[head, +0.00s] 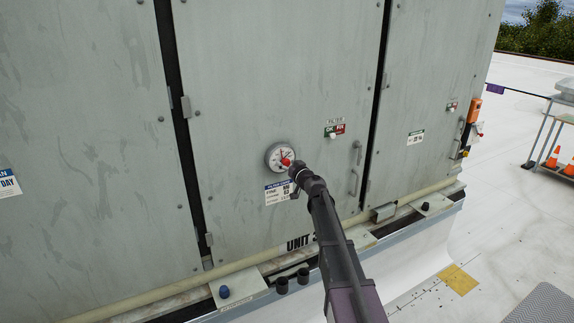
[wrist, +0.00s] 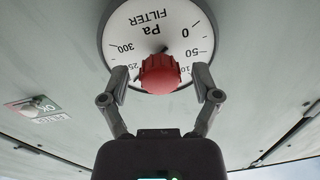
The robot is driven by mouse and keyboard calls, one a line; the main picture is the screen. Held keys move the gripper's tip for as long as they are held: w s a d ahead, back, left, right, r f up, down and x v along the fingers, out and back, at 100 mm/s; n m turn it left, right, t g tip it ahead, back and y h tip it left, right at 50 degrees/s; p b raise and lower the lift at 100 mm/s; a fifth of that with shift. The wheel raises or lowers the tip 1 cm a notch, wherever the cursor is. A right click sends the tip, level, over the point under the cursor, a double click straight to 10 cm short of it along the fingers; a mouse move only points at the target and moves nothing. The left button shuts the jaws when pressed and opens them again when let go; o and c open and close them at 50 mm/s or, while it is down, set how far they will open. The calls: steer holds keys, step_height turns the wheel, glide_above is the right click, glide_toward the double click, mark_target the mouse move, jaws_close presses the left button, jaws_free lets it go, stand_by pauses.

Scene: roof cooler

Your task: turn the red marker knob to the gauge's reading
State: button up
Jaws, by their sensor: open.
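The round white gauge (head: 274,152) is on the grey unit door. In the wrist view its dial (wrist: 133,24) is upside down, marked "Pa FILTER", with 0, 50, 100, 250 and 300 visible. The ribbed red knob (wrist: 160,75) sits at the dial's middle and hides the lower part of the face. It also shows small in the head view (head: 286,162). A short dark mark shows just above the knob, but I cannot read the needle. My gripper (wrist: 161,82) is open, one finger on each side of the knob, with gaps showing. In the head view my gripper (head: 293,167) is at the gauge.
A label (head: 278,192) is below the gauge. A red and green filter plate (head: 334,131) and door handles (head: 355,168) are to its right. A ledge with dark knobs (head: 282,285) runs below. Open white roof lies to the right, with a cart and orange cones (head: 552,158).

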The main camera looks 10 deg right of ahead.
jaws_close()
steer(key=shift+m, duration=0.4)
steer(key=m, duration=1.2)
steer(key=shift+w+b, duration=0.1)
steer(key=shift+b, duration=0.3)
stand_by(0.4)
